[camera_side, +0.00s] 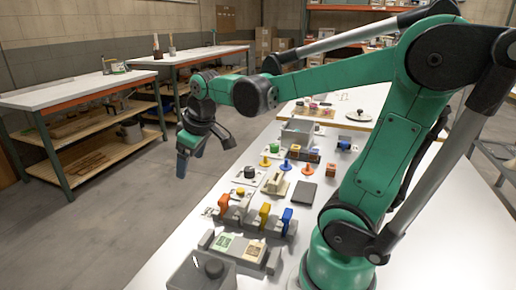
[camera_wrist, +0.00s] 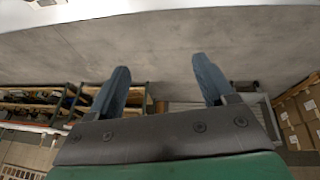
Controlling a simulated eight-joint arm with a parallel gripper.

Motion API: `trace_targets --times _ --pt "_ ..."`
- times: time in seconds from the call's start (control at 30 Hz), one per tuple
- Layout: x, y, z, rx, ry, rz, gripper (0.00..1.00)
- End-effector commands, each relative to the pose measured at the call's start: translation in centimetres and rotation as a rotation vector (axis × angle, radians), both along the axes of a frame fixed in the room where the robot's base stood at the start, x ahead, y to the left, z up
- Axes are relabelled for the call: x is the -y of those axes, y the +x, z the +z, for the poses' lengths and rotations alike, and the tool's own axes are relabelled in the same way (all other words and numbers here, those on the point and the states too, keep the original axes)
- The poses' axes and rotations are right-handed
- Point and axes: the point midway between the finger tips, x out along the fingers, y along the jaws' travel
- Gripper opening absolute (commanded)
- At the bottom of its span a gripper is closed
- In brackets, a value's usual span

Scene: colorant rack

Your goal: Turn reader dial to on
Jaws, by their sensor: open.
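My gripper (camera_side: 190,160) hangs fingers-down in the side view, off the left edge of the white table and above the grey floor. In the wrist view its two blue fingers (camera_wrist: 160,78) stand wide apart with nothing between them. A black round knob on a pale base (camera_side: 248,173) sits farther back. I cannot tell which of these is the reader dial, or its setting. Neither knob shows in the wrist view, and my gripper is apart from both.
The white table (camera_side: 175,235) carries a rack with orange, yellow and blue pieces (camera_side: 250,212), a tray with pale green and tan panels (camera_side: 238,246), a dark flat plate (camera_side: 302,193) and several small coloured pieces. Workbenches (camera_side: 75,88) stand left across open floor.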

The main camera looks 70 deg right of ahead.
Motion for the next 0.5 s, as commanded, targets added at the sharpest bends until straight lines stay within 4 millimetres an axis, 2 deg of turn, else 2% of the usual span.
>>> trace_targets --times 0.03,0.23,0.4,0.5 --pt "2.3 0.7 -0.1 -0.04 -0.009 -0.006 0.76" --pt "11.0 1.3 -2.3 -0.212 -0.009 0.034 0.76" --pt "17.8 -0.3 -5.4 -0.324 0.036 0.075 0.76" --pt "20.5 -1.5 -7.1 -0.363 0.066 0.098 0.76"
